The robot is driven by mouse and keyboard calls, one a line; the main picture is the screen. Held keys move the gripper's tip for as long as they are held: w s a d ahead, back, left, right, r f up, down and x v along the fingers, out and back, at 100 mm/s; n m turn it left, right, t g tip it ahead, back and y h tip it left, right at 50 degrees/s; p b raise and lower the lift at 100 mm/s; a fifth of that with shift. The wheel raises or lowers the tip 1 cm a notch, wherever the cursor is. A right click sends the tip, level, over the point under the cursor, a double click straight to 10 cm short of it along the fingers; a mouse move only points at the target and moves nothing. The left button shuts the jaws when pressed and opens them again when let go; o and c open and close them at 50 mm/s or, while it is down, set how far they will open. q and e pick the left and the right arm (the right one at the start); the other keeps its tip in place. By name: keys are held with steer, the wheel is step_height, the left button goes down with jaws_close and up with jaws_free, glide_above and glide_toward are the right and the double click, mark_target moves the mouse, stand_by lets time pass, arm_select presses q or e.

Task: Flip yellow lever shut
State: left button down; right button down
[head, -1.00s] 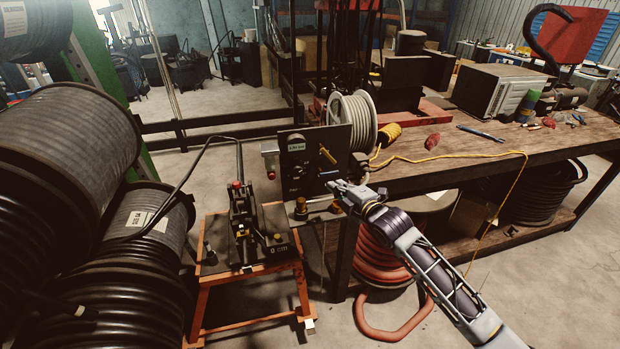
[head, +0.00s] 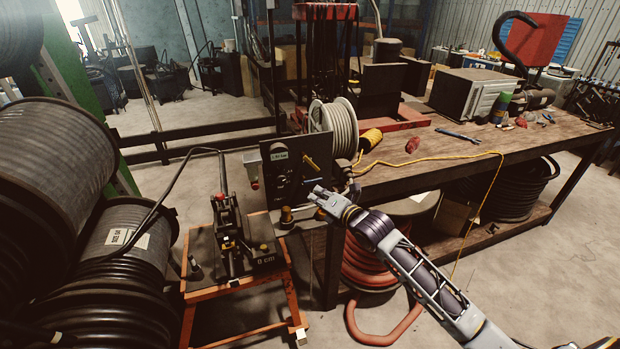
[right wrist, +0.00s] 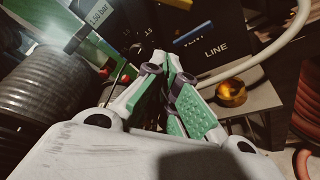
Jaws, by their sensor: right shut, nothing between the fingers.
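The yellow lever (head: 311,163) is on the face of the upright black panel (head: 285,170) in the head view, slanting down to the right. My right gripper (head: 317,194) is in front of the panel's lower right part, below the lever, and appears apart from it. In the right wrist view its green-padded fingers (right wrist: 160,72) are shut and empty. My left gripper is out of view.
A crimper (head: 230,235) stands on an orange-framed stand (head: 190,325) left of my gripper. An amber knob (right wrist: 231,93) sits right of the fingers. A wooden bench (head: 470,165) with a hose reel (head: 340,125) lies behind. Large black hose coils (head: 55,150) fill the left.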

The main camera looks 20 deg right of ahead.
mark_target(310, 162)
steer(key=shift+w, duration=0.2)
stand_by(0.5)
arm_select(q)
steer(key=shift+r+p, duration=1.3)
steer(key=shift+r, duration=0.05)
arm_select(e)
steer(key=w, duration=0.9)
steer(key=shift+r, duration=0.2)
steer(key=shift+d, duration=0.15)
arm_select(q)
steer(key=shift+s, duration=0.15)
arm_select(e)
steer(key=shift+w+n, duration=0.15)
steer(key=shift+n, duration=0.15)
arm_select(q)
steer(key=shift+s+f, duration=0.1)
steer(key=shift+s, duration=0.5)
arm_select(e)
steer(key=shift+d, duration=0.1)
